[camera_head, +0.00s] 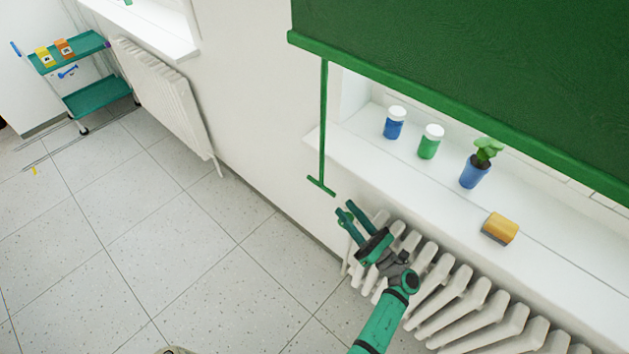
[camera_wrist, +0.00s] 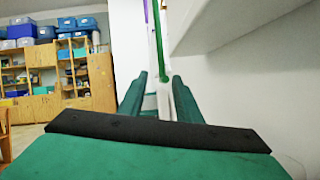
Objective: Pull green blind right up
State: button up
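The green blind (camera_head: 480,75) hangs partly lowered over the window at the upper right of the head view. A thin green pull rod (camera_head: 323,120) hangs from its left end and finishes in a short crossbar (camera_head: 321,186). My gripper (camera_head: 344,212) is open and empty just below and right of the crossbar, apart from it in the picture. In the wrist view the two green fingers (camera_wrist: 160,92) are spread, and the green rod (camera_wrist: 158,40) shows beyond them, near the middle. The blind itself is out of the wrist view.
A white radiator (camera_head: 440,290) stands under my arm, below the white sill (camera_head: 400,165).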

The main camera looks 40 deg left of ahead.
aim_at(315, 181)
jog(key=shift+n+g, duration=0.4)
jog(key=w+a, duration=0.1)
jog(key=a, duration=0.8)
jog(key=w+a, duration=0.1)
jog(key=a, duration=0.3)
jog(key=shift+w+a+r, duration=0.3)
jog(key=shift+a, duration=0.05)
jog(key=shift+w+a+r, duration=0.15)
jog(key=shift+a+r, duration=0.1)
jog(key=shift+a, duration=0.3)
jog(key=shift+c, duration=0.7)
